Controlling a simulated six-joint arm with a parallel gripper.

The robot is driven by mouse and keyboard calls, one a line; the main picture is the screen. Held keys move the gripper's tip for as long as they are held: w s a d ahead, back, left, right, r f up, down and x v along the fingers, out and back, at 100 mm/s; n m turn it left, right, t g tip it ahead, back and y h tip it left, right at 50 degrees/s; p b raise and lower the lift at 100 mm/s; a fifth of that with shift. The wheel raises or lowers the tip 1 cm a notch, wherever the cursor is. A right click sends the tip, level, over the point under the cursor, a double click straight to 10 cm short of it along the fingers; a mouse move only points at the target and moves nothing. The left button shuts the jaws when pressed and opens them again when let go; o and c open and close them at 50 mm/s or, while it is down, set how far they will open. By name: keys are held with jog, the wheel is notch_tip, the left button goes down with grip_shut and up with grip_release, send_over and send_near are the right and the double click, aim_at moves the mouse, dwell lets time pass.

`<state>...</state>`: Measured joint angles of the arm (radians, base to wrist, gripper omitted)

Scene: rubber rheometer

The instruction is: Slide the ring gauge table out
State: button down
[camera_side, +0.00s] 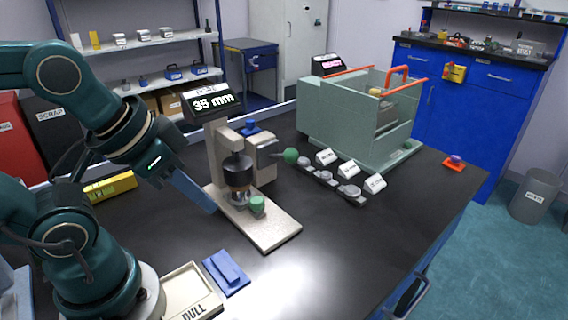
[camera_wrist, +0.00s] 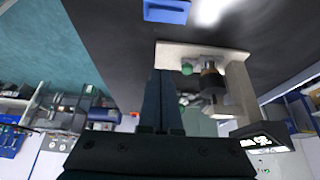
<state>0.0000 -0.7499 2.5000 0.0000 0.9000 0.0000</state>
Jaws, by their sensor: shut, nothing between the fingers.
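A beige gauge stand (camera_side: 222,140) with a "35 mm" display (camera_side: 212,101) stands on the black bench. A dark cylinder with a copper-coloured band (camera_side: 238,175) sits at its middle, above a pale base plate (camera_side: 272,232). A small green knob (camera_side: 257,204) is low at the front of the cylinder; the knob also shows in the wrist view (camera_wrist: 187,68). Which part is the ring gauge table is not clearly marked. My gripper (camera_side: 212,209) is shut and empty, left of the base plate and apart from the knob. Its closed fingers (camera_wrist: 161,75) show in the wrist view.
A green-ended lever (camera_side: 290,156) sticks out right of the stand, near several small labelled pieces. A clear-walled machine (camera_side: 350,125) with orange handles stands behind. The bench's right front is clear.

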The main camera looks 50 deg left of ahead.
jog(key=c, duration=0.9)
grip_release()
jog(key=o, duration=0.4)
jog(key=shift+w+r+n, duration=0.1)
jog(key=shift+r+n, duration=0.25)
jog(key=shift+n, duration=0.05)
jog(key=n+g, duration=0.5)
jog(key=n, duration=0.3)
send_over(257, 199)
notch_tip(257, 199, down, 7)
jog(key=shift+d+f, duration=0.1)
jog(key=shift+f+g, duration=0.3)
jog(key=shift+f, duration=2.5)
